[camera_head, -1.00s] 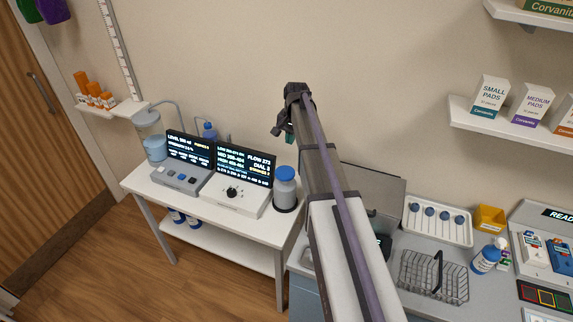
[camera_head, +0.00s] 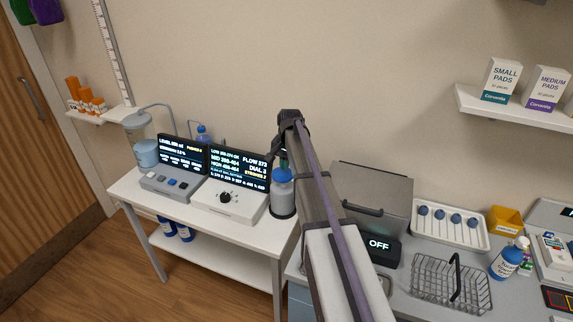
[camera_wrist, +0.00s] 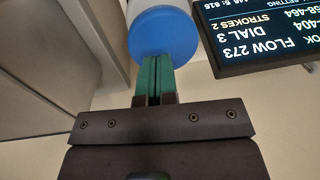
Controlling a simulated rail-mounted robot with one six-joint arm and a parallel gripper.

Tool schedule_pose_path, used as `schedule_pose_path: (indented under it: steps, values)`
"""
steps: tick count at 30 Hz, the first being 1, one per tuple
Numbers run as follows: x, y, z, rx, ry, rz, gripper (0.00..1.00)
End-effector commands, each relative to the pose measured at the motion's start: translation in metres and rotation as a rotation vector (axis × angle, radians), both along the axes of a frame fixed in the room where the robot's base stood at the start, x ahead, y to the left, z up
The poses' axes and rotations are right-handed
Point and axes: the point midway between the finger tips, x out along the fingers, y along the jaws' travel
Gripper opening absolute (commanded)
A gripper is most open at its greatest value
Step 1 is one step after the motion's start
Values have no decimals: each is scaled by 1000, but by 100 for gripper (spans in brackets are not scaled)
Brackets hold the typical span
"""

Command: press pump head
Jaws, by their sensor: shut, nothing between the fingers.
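A grey-white bottle (camera_head: 283,200) with a blue round top, the pump head (camera_head: 281,174), stands upright in a dark ring at the right end of the white table. My gripper (camera_head: 284,160) points down just above the pump head, its green fingers together. In the wrist view the blue pump head (camera_wrist: 165,36) lies right beyond the shut fingertips (camera_wrist: 154,60), which overlap its near edge. I cannot tell whether they touch it. Beside it a display (camera_head: 240,168) reads FLOW 273, DIAL 3, STROKES 2.
The white box with a black dial (camera_head: 226,197) stands left of the bottle, and a grey console (camera_head: 174,183) farther left. A grey lidded box (camera_head: 372,195) with an OFF display and a wire basket (camera_head: 450,284) are on the right counter. The wall is close behind.

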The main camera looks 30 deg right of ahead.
Motion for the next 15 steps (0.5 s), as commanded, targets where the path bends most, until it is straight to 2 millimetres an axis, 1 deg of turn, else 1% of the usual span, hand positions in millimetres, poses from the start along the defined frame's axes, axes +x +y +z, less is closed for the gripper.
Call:
schedule_pose_path:
  steps: [1,3,13,15]
  values:
    - [1,1,-15,0,0,0,0]
    - [1,1,-19,0,0,0,0]
    - [1,1,-18,0,0,0,0]
    - [1,1,-21,0,0,0,0]
